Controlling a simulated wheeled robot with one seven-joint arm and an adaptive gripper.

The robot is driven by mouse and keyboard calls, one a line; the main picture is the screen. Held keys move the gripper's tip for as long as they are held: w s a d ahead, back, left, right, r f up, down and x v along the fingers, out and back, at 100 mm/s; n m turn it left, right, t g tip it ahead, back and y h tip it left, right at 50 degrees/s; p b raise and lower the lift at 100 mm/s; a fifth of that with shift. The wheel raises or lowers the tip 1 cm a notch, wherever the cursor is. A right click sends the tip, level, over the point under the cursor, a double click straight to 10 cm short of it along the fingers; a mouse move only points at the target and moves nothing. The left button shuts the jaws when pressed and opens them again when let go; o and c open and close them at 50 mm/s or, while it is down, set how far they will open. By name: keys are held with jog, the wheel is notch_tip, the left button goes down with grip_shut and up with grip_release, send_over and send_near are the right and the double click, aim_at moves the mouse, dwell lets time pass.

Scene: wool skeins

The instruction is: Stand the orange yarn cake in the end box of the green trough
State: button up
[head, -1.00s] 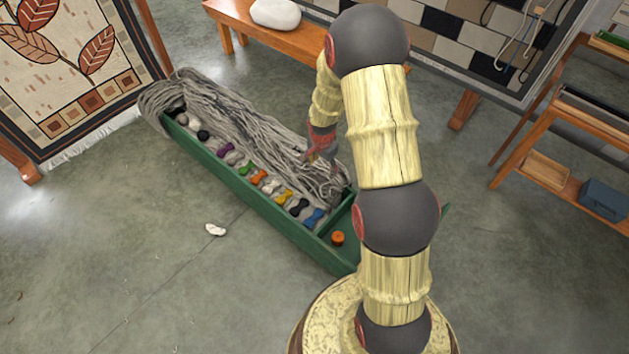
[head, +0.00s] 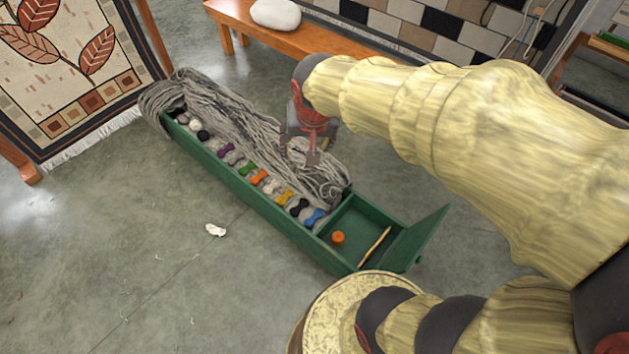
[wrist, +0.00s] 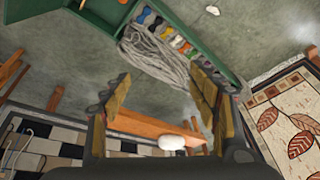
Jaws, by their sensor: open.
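The orange yarn cake (head: 338,238) is a small squat cylinder inside the end box (head: 352,222) at the near right end of the green trough (head: 240,187). It appears upright on the box floor, close to the divider. My gripper (head: 303,160) is over the grey wool heap, up and left of the end box, with nothing between its fingers. In the wrist view my gripper (wrist: 160,95) has its fingers wide apart. The trough (wrist: 108,30) shows there at the top, with an orange bit, perhaps the cake, cut off by the top edge.
Grey wool (head: 235,118) fills the trough's back and spills over its far end. Several coloured skeins line the front. A thin stick (head: 375,246) lies in the end box, whose right flap (head: 428,238) stands open. A white scrap (head: 215,230) lies on clear floor.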

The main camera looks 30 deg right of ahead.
jog(key=s+a+r+n, duration=0.2)
jog(key=s, duration=0.4)
jog(key=s+a+r+n+t+y, duration=0.1)
jog(key=s+a+r+n, duration=0.2)
jog(key=s, duration=0.4)
jog(key=shift+s+a+r, duration=0.3)
jog(key=shift+a+r, duration=0.05)
notch_tip(320, 180, up, 2)
jog(key=shift+r+p, duration=0.1)
jog(key=shift+p, duration=0.9)
